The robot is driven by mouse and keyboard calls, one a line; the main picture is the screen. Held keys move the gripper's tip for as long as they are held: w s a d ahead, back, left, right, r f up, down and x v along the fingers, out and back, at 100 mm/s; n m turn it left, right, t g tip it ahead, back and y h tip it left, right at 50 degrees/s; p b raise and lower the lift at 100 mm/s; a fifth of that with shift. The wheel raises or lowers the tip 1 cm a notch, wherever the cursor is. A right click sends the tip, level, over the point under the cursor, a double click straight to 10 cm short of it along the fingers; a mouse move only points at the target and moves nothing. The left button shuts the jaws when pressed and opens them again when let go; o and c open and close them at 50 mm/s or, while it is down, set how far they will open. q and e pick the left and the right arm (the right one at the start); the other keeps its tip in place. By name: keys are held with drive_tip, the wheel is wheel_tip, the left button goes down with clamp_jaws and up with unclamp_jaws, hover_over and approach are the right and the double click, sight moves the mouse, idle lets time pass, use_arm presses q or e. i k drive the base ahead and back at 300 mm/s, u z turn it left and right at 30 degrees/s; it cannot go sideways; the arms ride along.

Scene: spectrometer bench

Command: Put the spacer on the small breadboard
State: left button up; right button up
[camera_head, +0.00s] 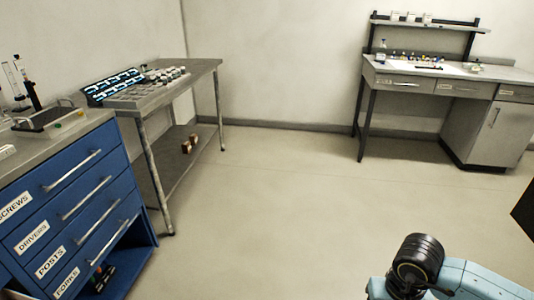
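I cannot make out the spacer or the small breadboard for certain; things on the benches are too small and far to tell. A grey plate or tray (68,124) with small coloured items lies on top of the blue drawer cabinet (75,200) at the left. Neither of my grippers shows. Only a part of my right arm, a black joint with light blue links, shows at the bottom right.
A steel table (197,70) with a lit panel (117,84) and rows of small parts stands beyond the cabinet. Small brown blocks (188,145) lie on its lower shelf. A grey desk (425,75) with shelves (428,24) stands at the back right. The middle floor (290,190) is clear.

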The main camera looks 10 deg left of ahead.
sight(48, 117)
drive_tip(key=i, duration=2.95)
drive_tip(key=u, duration=3.4)
drive_tip(key=i, duration=0.35)
drive_tip(key=u, duration=0.05)
